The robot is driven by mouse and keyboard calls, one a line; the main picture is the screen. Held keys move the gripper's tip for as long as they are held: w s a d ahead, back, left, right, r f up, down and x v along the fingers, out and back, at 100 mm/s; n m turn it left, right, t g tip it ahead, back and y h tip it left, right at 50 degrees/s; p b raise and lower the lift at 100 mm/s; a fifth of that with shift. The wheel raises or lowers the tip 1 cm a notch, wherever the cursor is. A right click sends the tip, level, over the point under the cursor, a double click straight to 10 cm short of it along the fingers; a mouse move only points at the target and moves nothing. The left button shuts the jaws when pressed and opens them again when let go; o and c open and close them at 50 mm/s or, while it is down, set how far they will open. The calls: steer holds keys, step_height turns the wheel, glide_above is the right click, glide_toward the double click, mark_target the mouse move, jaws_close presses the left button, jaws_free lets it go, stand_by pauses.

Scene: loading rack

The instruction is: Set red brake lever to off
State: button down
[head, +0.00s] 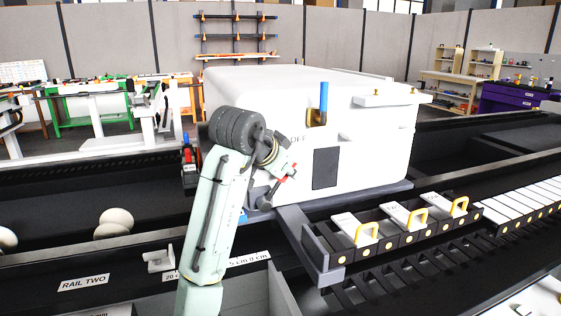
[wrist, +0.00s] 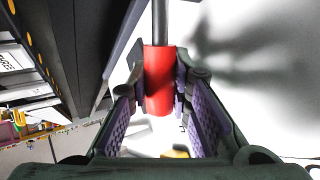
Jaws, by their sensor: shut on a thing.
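The red brake lever has a red cylindrical grip (wrist: 158,82) on a grey rod, seen close up in the wrist view. My gripper (wrist: 160,90) has its two purple-padded fingers on either side of the red grip, shut on it. In the head view my gripper (head: 284,178) is at the near side of the white machine (head: 360,150), where a small bit of red shows at the fingers. My arm hides part of the machine's front left. Dark lettering ending in "OFF" shows partly on the machine, above the gripper.
A blue-handled lever (head: 323,103) stands upright on the machine, right of my gripper. A dark rack (head: 322,262) with several yellow-handled white blocks lies at the front right. A rail labelled RAIL TWO (head: 83,283) runs at the lower left, with pale rounded objects (head: 113,222) behind it.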

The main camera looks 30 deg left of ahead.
steer(key=shift+w+d+f+g, duration=0.25)
steer(key=shift+g, duration=0.05)
stand_by(0.4)
steer(key=c, duration=1.4)
jaws_free()
steer(key=shift+c, duration=0.2)
steer(key=v, duration=1.2)
steer(key=shift+d, duration=0.2)
steer(key=shift+w, duration=0.1)
